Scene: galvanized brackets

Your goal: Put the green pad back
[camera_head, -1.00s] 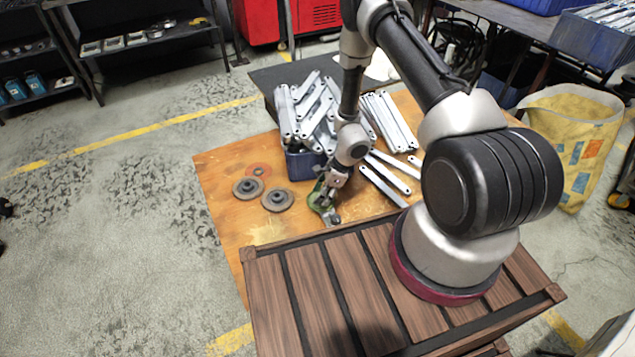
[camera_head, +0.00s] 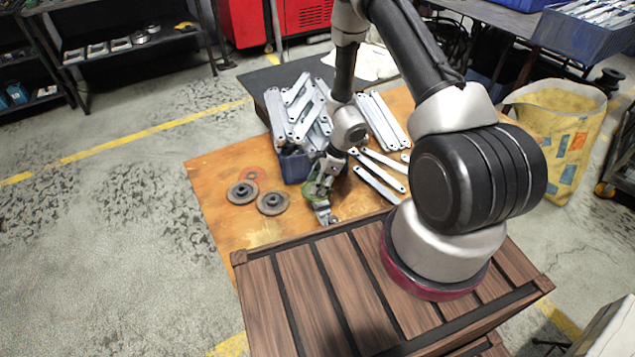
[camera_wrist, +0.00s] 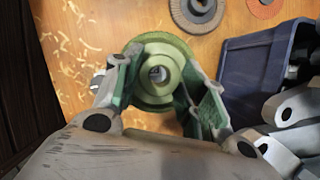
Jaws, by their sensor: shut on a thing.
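The green pad (camera_wrist: 158,72) is a round disc with a raised hub and a centre hole. In the wrist view it sits between the two fingers of my gripper (camera_wrist: 160,85), which are shut on it. In the head view my gripper (camera_head: 321,197) is over the wooden table, in front of the blue bin, and the green pad (camera_head: 312,189) shows only partly there. The pad appears raised a little above the table, though the gap is hard to judge.
Two grey discs (camera_head: 243,192) (camera_head: 271,202) and an orange-red disc (camera_head: 251,174) lie left of my gripper. The blue bin (camera_head: 294,167) is heaped with metal brackets, and loose brackets (camera_head: 378,180) lie to the right. Bare tabletop (camera_head: 215,180) shows at left.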

